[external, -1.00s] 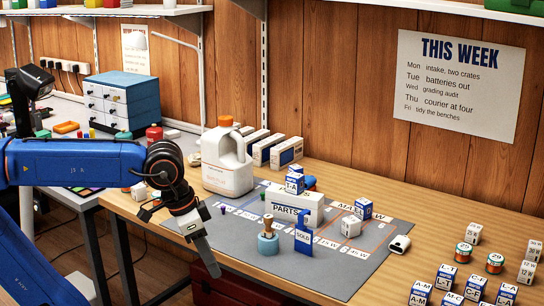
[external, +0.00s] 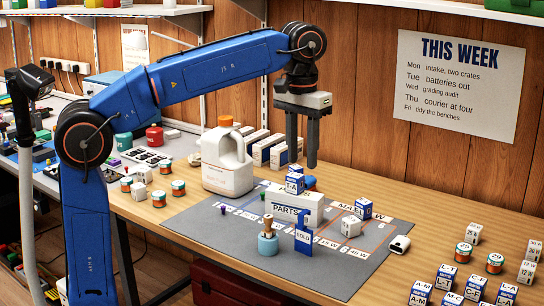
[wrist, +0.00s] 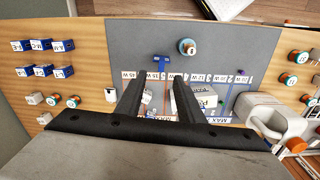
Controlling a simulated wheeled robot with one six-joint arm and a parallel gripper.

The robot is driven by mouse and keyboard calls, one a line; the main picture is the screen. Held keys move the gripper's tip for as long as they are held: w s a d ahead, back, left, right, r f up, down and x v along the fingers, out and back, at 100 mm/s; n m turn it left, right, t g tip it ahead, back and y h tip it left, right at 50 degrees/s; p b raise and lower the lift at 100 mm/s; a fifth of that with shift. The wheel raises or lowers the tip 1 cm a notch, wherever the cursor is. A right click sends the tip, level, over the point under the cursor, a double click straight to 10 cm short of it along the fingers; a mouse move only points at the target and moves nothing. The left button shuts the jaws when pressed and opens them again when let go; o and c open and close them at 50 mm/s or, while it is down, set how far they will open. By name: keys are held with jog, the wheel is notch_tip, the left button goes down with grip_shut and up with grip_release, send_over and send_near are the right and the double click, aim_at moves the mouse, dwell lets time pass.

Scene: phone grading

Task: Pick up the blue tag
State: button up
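The blue tag (external: 303,236), lettered SOLD, stands upright on the grey mat (external: 200,240), just right of a wooden-handled stamp on a round blue base (external: 268,243). In the wrist view the blue tag (wrist: 162,62) shows as a narrow blue shape beyond my fingers, beside the stamp (wrist: 187,46). My gripper (external: 302,163) points down, high above the mat and the white PARTS box (external: 295,208). Its two fingers are apart with nothing held between them; the gap also shows in the wrist view (wrist: 156,82).
A white jug with an orange cap (external: 228,165) stands at the mat's back left. White-and-blue cubes and a plain white cube (external: 351,226) are near the PARTS box. Several labelled blocks and spools (external: 463,253) stand at right. The mat's front is mostly clear.

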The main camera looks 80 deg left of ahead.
jog(key=w, duration=0.1)
send_over(303, 212)
jog(key=f, duration=1.1)
jog(key=shift+w+d+f, duration=0.15)
jog(key=shift+w+d, duration=0.05)
jog(key=shift+d, duration=0.15)
jog(key=shift+s+a+f, duration=0.1)
jog(key=shift+a+f, duration=0.05)
jog(key=shift+f, duration=1.2)
jog(key=shift+a+f, duration=0.15)
jog(key=shift+f, duration=1.15)
grip_shut()
